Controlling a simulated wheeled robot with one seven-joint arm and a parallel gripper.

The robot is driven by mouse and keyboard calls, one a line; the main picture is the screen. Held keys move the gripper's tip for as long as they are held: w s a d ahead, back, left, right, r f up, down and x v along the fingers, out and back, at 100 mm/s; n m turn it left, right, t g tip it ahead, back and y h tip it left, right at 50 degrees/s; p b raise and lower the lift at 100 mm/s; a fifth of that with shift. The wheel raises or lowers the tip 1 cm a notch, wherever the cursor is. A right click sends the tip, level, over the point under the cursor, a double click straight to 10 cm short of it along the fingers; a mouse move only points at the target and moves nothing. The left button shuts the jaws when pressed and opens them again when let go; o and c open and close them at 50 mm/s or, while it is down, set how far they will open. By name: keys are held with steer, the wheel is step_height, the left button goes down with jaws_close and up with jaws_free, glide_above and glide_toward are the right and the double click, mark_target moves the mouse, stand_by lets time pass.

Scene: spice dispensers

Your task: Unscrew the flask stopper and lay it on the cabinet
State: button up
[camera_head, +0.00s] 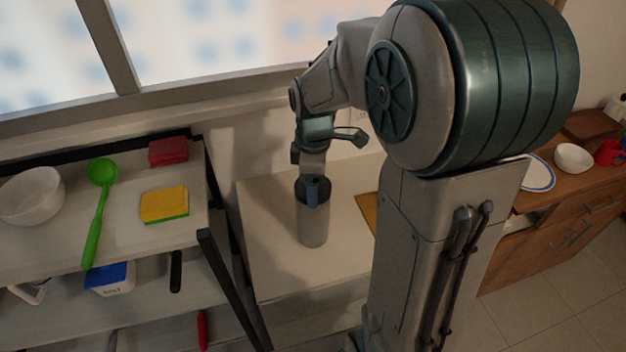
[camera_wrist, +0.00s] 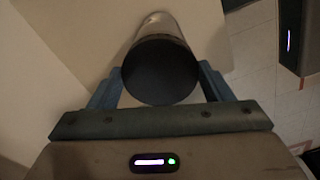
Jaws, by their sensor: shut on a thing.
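The flask (camera_head: 313,226) is a grey metal cylinder standing upright on the white cabinet (camera_head: 262,232). Its dark stopper (camera_head: 299,188) is at the top of the flask. My gripper (camera_head: 313,192) is over the flask top, pointing down, with its fingers around the stopper. In the wrist view the round dark stopper (camera_wrist: 160,70) fills the space between the two blue-grey fingers, and my gripper (camera_wrist: 160,88) is shut on it. Part of the flask body (camera_wrist: 160,24) shows behind the stopper. I cannot tell whether the stopper is loose on the flask.
A shelf at left holds a white bowl (camera_head: 32,195), a green ladle (camera_head: 98,210), a yellow sponge (camera_head: 164,204) and a red block (camera_head: 168,152). A wooden board (camera_head: 367,208) lies right of the flask. The cabinet top left of the flask is bare.

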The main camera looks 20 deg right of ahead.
steer(key=o, duration=0.8)
steer(key=shift+o, duration=0.2)
steer(key=m, duration=1.4)
steer(key=shift+s+a+b, duration=0.1)
steer(key=shift+a+b, duration=0.05)
steer(key=shift+b, duration=0.25)
steer(key=m, duration=1.3)
steer(key=shift+a+m, duration=0.1)
steer(key=shift+m, duration=0.2)
